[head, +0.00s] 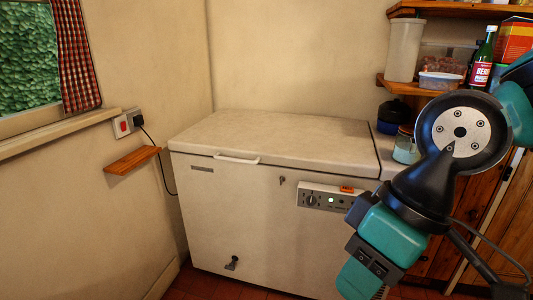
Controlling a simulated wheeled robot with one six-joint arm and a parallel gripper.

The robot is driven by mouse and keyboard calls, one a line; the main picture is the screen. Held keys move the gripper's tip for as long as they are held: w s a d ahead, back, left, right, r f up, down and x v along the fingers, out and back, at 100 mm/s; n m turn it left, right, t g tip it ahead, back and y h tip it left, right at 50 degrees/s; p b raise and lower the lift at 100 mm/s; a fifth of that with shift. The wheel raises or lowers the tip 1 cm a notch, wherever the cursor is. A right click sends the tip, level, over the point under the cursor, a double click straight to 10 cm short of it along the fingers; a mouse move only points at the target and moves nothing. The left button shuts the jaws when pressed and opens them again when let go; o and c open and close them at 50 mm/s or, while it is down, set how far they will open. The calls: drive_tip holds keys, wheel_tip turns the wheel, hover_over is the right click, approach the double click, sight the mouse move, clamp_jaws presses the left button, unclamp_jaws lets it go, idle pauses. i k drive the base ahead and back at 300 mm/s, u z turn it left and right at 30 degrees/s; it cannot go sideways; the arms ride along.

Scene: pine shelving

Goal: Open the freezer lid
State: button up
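The white chest freezer (235,215) stands against the back wall in the head view. Its lid (275,138) lies flat and looks closed. A white handle (236,159) sits on the lid's front edge, left of the middle. A small keyhole or lock (282,181) and a control panel (330,199) with a lit green light are on the front face. My arm comes in from the right and hides part of the freezer's lower right front. I cannot make out my gripper's fingers in this view.
A small wooden ledge (132,160) and a wall socket (128,122) with a cord are on the left wall. Wooden shelves (410,88) with jars, bottles and boxes stand at the right. A jar (405,147) stands just right of the freezer. The lid's top is clear.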

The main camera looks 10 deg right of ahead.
sight(335, 145)
drive_tip(key=u, duration=0.1)
drive_tip(key=i, duration=1.15)
drive_tip(key=u, duration=0.8)
